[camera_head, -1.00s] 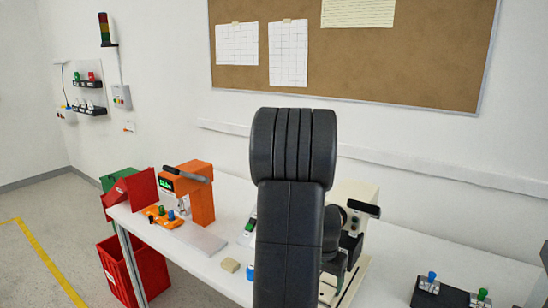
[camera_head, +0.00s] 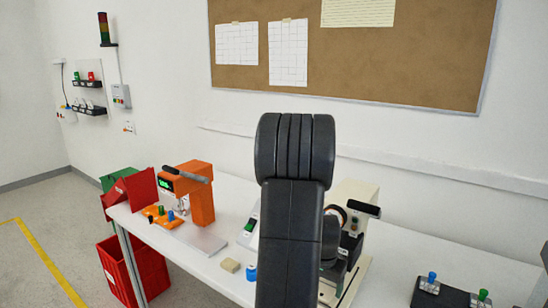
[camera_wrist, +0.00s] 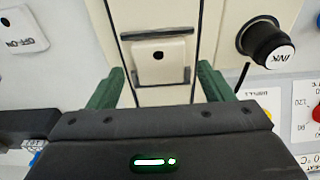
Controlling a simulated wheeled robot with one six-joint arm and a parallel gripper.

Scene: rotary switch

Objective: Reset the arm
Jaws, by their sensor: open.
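My gripper (camera_wrist: 160,76) shows in the wrist view with its two green fingers spread apart and nothing between them. Beyond the fingers is the cream machine (camera_wrist: 150,18), with a pale plate (camera_wrist: 159,62) that has a dark round hole. A black knob marked INK (camera_wrist: 266,46) is to the right of the fingers, apart from them. A red knob (camera_wrist: 318,115) on a numbered dial is cut off at the right edge. In the head view, my arm covers part of the cream machine (camera_head: 352,193), and I cannot make out the fingers there.
An orange machine (camera_head: 202,205) and a red bin (camera_head: 138,190) stand on the left of the white table (camera_head: 400,262). A tan block (camera_head: 229,265) and a blue round thing (camera_head: 251,273) lie near the front. A black switch panel (camera_head: 440,297) is at the right.

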